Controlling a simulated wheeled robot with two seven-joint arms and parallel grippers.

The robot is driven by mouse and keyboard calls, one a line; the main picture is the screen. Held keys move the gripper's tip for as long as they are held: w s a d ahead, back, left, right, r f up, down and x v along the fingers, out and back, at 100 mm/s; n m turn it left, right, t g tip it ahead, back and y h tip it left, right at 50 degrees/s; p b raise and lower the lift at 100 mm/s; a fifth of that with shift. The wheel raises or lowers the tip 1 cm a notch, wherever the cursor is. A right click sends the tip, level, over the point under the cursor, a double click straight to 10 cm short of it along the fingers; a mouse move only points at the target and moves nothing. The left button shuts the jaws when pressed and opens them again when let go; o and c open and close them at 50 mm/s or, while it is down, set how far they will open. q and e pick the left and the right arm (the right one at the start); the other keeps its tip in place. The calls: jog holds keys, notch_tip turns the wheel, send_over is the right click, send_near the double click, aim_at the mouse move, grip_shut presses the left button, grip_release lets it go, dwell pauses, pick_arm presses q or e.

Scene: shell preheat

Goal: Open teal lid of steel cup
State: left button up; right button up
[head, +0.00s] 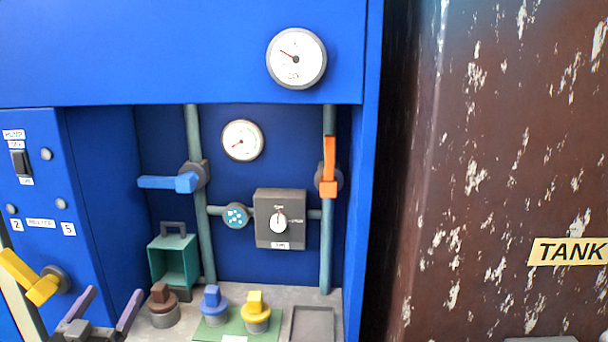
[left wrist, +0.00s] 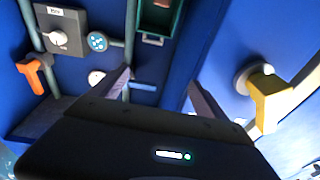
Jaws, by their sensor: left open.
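A teal hollow box-like piece (head: 173,262) with a dark handle on top stands at the back left of the bay, its open side facing me. It also shows at the top of the left wrist view (left wrist: 152,40). A dark grey part shows under it, partly hidden by the brown-topped knob. I cannot make out a distinct steel cup or tell whether the teal piece is its lid. My left gripper (head: 113,299) is open and empty, in front and to the left of the teal piece and apart from it. My right gripper is not in view.
A brown-topped knob (head: 162,303), a blue one (head: 213,303) and a yellow one (head: 256,310) stand on the grey shelf. A yellow valve handle (head: 30,278) juts out left of my gripper. Blue (head: 168,183) and orange (head: 329,165) handles sit on pipes.

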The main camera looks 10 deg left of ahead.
pick_arm(q)
notch_tip(320, 180, down, 14)
jog(key=a+n+g+y+p, duration=0.1)
jog(key=n+g+y, duration=0.1)
jog(key=n+g, duration=0.3)
jog(key=s+d+f+g+h+p, duration=0.25)
jog(key=d+f+g+h, duration=0.2)
jog(key=d+f, duration=0.8)
jog(key=s+d+f+m+g+h+p, duration=0.1)
jog(key=s+d+f+g+p, duration=0.1)
jog(key=s+d, duration=0.4)
jog(key=s+d+f+m+g+h+p, duration=0.2)
jog(key=s+d+f+g+p, duration=0.1)
jog(key=d, duration=1.1)
jog(key=s+d+f+m+g+h+p, duration=0.2)
jog(key=s+d+g, duration=0.2)
jog(key=s+d, duration=0.4)
jog(key=shift+s+d+f, duration=0.35)
jog(key=shift+d, duration=0.65)
